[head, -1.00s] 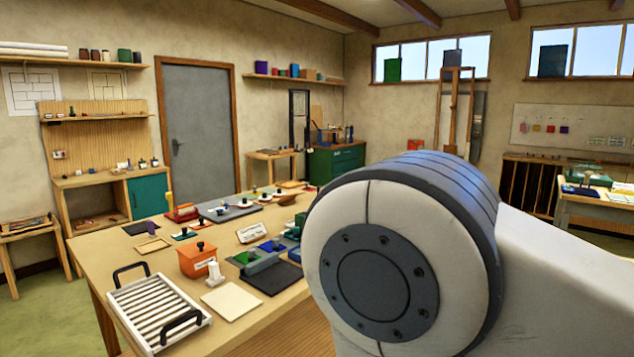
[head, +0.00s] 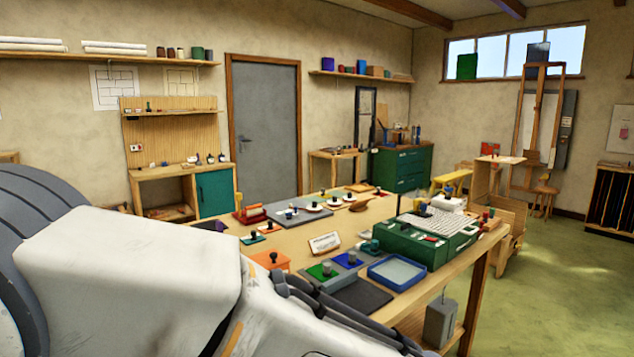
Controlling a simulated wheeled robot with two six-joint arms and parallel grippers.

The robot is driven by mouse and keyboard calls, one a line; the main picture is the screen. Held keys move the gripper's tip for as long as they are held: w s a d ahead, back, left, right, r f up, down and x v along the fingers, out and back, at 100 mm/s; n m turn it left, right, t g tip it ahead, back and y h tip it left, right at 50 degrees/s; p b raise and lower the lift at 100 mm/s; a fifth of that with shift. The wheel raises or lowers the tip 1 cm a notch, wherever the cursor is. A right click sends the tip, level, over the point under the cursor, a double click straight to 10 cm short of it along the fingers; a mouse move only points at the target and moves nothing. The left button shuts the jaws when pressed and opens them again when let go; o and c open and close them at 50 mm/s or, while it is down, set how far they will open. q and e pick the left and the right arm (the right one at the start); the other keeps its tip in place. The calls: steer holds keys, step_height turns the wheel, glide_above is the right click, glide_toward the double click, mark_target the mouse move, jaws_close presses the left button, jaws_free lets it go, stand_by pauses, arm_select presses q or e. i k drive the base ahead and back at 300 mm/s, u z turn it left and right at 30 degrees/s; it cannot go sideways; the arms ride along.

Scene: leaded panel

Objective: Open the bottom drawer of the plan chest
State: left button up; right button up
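A green chest with drawers (head: 402,170) stands against the back wall, right of the grey door; I take it for the plan chest. Its drawer fronts look shut, with small pale handles. The lower part of its front is partly hidden by the things on the table in front, so the bottom drawer is hard to make out. A large white link of my arm fills the lower left of the head view. Neither of my grippers shows, so none is seen at the chest.
A long wooden worktable (head: 300,250) stands between me and the chest, crowded with tools, a green case (head: 425,240) and a blue-rimmed tray (head: 397,272). A yellow stool (head: 452,182) and an easel (head: 537,130) stand right of the chest. Green floor (head: 570,270) is open at right.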

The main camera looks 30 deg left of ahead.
mark_target(399, 180)
steer(key=u, duration=2.45)
steer(key=i, duration=7.15)
steer(key=z, duration=1)
